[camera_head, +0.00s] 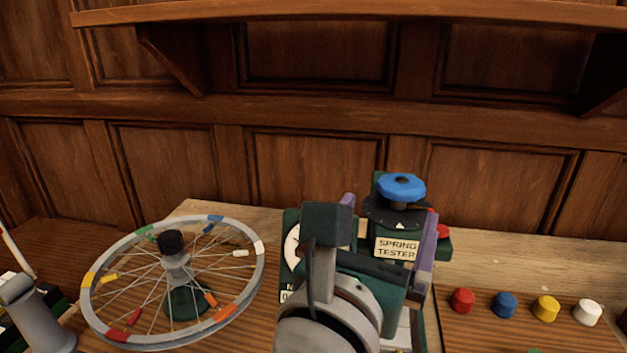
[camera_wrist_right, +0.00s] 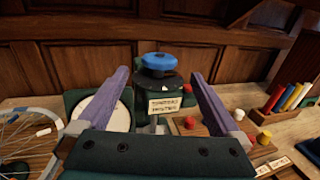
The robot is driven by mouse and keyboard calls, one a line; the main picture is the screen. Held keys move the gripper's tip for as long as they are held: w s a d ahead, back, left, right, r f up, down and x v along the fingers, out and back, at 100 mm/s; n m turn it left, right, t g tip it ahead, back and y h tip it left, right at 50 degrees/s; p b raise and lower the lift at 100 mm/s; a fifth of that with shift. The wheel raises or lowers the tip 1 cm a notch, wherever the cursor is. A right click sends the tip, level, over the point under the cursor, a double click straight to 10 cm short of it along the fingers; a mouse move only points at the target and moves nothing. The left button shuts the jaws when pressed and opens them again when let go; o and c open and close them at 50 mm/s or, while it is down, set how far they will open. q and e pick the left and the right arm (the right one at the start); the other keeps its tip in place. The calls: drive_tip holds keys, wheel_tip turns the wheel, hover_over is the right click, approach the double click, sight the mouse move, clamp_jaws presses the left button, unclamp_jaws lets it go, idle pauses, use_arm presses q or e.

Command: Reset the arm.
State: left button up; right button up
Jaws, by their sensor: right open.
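My right gripper (camera_head: 391,215) is in front of the spring tester, with its two purple fingers spread wide and nothing between them. In the right wrist view the gripper (camera_wrist_right: 157,76) is also open, its fingers to either side of the tester. The spring tester (camera_head: 397,248) is a dark green device with a blue knob (camera_head: 401,187) on top and a lettered plate. The knob shows beyond the fingers in the wrist view (camera_wrist_right: 163,63). My right arm hides part of the tester and a round white dial (camera_head: 291,249) beside it. My left gripper does not show.
A spoked wheel (camera_head: 254,285) with coloured tags stands on the left of the bench. Red (camera_head: 462,300), blue (camera_head: 505,305), yellow (camera_head: 545,308) and white (camera_head: 587,312) knobs line the right. A wooden shelf (camera_head: 350,12) overhangs above. A rack of coloured sticks (camera_wrist_right: 285,100) stands at right.

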drive_tip(key=s+d+f+m+g+y, duration=0.2)
drive_tip(key=s+d+f+m+g, duration=0.4)
drive_tip(key=s+m, duration=0.45)
drive_tip(key=s+d+f+m+g+y, duration=0.3)
drive_tip(key=s+d+f+m+g, duration=0.3)
drive_tip(key=s+m, duration=0.45)
drive_tip(key=s+a+r+m+y, duration=0.3)
drive_tip(key=m+y, duration=0.1)
drive_tip(key=m, duration=0.2)
wheel_tip(320, 180, up, 34)
drive_tip(key=p, duration=3.3)
drive_tip(key=shift+s+a+m+p, duration=0.4)
drive_tip(key=shift+a, duration=0.05)
